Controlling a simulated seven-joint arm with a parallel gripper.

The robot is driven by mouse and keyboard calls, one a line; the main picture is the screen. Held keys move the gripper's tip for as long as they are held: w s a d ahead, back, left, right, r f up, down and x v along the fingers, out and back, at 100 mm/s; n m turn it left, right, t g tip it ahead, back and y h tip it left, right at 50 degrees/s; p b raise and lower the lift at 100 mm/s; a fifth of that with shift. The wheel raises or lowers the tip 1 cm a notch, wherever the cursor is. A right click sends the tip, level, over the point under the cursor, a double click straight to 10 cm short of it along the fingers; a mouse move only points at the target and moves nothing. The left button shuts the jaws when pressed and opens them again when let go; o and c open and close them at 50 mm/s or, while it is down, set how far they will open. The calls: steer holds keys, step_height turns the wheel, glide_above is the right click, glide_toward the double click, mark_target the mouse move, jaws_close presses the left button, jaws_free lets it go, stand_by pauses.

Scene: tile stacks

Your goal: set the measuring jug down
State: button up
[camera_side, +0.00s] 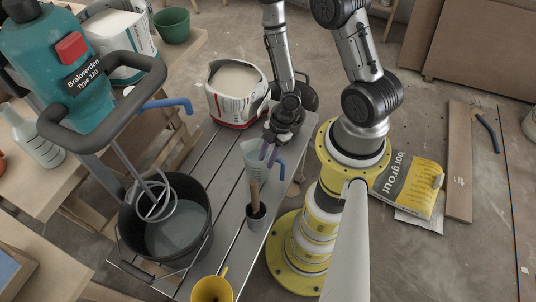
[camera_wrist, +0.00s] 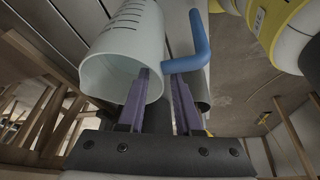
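The pale, translucent measuring jug (camera_side: 252,154) with a blue handle (camera_side: 281,172) appears upright at the right side of the grey slatted bench (camera_side: 200,187). I cannot tell whether its base touches the bench. My gripper (camera_side: 270,152) points down at the jug's top on the handle side. In the wrist view the jug (camera_wrist: 128,38) fills the upper left, its mouth towards me. The two purple fingers (camera_wrist: 163,76) stand apart, the left one over the rim, the right one outside near the blue handle (camera_wrist: 200,42). A gap shows between them.
A metal cup (camera_side: 256,217) with a wooden-handled tool stands close in front of the jug. A black bucket (camera_side: 170,240) with a mixer is at the left, a yellow jug (camera_side: 212,288) at the front. A white and red bag (camera_side: 236,92) stands behind.

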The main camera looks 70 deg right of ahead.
steer(key=w+d+r+m+t+h, duration=0.15)
steer(key=d+r, duration=0.25)
steer(key=r, duration=0.6)
steer(key=w+d+r+m+h, duration=0.1)
steer(key=d+r+m+h, duration=0.2)
steer(key=r, duration=0.7)
steer(key=w+d+r+m+h, duration=0.2)
steer(key=d+r, duration=0.2)
steer(key=r, duration=0.5)
steer(key=s+a+r+m+t+y, duration=0.2)
steer(key=s+a+r+m, duration=0.5)
steer(key=s+a+r, duration=0.4)
step_height(320, 180, up, 4)
steer(key=a, duration=0.3)
steer(key=shift+r, duration=0.2)
